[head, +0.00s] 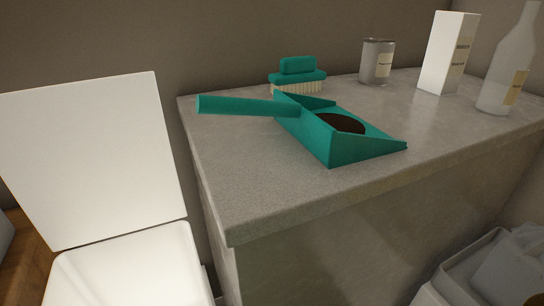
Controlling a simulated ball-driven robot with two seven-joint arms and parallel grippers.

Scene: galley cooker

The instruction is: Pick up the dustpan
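A teal dustpan (317,138) lies on a grey stone-like counter (250,190). Its round handle (245,106) points left, with the end near the counter's left edge. Its open lip faces right. A dark brown round patch (342,123) shows inside the pan; I cannot tell whether it is dirt or something else. Neither of my grippers is in the head view.
A teal brush (298,77) with pale bristles stands behind the dustpan. A can (377,63), a white carton (449,54) and a pale bottle (507,66) stand at the back right. A white chair (95,160) is left of the counter. The counter's front is clear.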

